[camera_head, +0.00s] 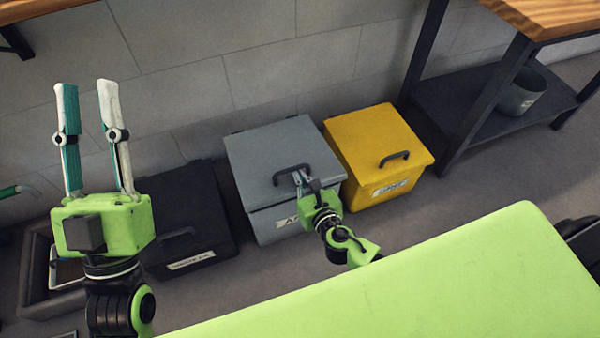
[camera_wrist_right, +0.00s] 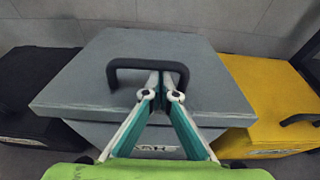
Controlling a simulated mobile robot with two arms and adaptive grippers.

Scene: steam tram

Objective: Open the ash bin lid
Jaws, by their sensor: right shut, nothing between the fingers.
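The grey ash bin (camera_head: 275,222) stands on the floor against the wall, its label partly hidden by my right gripper. Its grey lid (camera_head: 268,150) looks closed and has a black bar handle (camera_head: 292,170) near the front edge. The lid (camera_wrist_right: 90,85) and handle (camera_wrist_right: 125,65) also fill the middle of the right wrist view. My right gripper (camera_head: 301,176) is shut and empty, with its fingertips (camera_wrist_right: 161,78) at the handle, seemingly just under the bar; contact cannot be told. My left gripper (camera_head: 85,85) is open and empty, raised at the left, away from the bin.
A yellow bin (camera_head: 365,140) stands close on the right and a black bin (camera_head: 185,215) on the left. A wooden-topped table (camera_head: 560,15) with a lower shelf (camera_head: 455,105) holding a grey bucket (camera_head: 521,92) is further right. My green base top fills the foreground.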

